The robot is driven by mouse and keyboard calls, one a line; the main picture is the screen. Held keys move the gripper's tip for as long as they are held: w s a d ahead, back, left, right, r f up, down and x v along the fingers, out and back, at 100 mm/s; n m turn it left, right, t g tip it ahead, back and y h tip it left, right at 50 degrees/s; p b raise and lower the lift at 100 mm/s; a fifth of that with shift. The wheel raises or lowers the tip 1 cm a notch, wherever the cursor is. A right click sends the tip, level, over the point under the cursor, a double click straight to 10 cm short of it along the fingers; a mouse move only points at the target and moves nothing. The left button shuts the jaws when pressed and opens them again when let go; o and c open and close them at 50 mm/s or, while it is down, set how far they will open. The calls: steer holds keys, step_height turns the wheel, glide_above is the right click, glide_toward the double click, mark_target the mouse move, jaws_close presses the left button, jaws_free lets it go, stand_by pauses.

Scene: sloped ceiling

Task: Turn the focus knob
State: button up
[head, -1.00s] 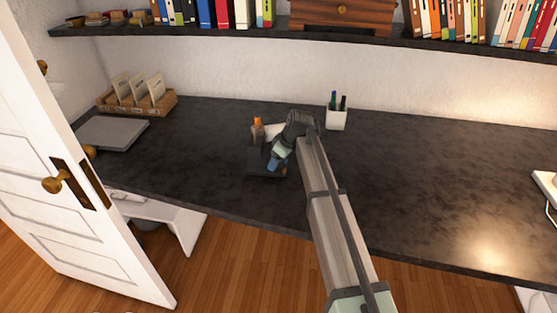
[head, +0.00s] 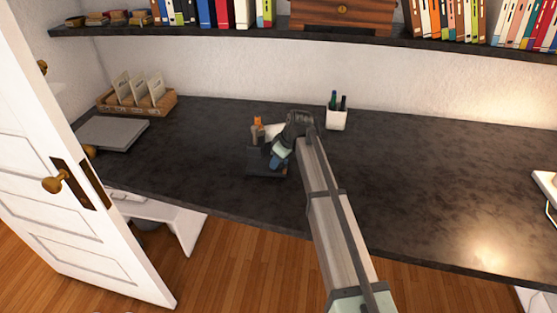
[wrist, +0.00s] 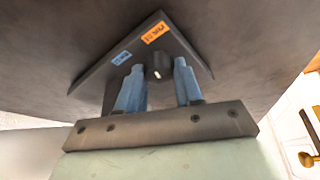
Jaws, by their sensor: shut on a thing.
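The focus knob (wrist: 157,73) is a small dark round knob with a white mark, on a dark plate (wrist: 185,48) that carries an orange label and a blue label. My gripper (wrist: 158,85) has its two blue fingers on either side of the knob and is shut on it. In the head view my gripper (head: 277,161) is at the dark device (head: 262,170) on the desk, partly covering it. The knob is hidden there. The lettering on the labels is too small to read.
A small orange-topped item (head: 257,126) and a white piece (head: 274,131) are close behind the gripper. A white pen cup (head: 337,119) stands behind my arm. A grey laptop-like slab (head: 112,133) and a card tray (head: 137,103) are at left.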

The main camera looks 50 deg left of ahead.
steer(key=shift+s+m+t, duration=0.1)
steer(key=shift+m+t, duration=0.45)
steer(key=shift+m, duration=0.85)
steer(key=shift+m+t, duration=0.55)
steer(key=shift+m, duration=0.85)
steer(key=o, duration=1)
steer(key=shift+o, duration=0.2)
steer(key=v, duration=1.4)
steer(key=shift+d+f, duration=0.1)
steer(key=shift+f, duration=0.05)
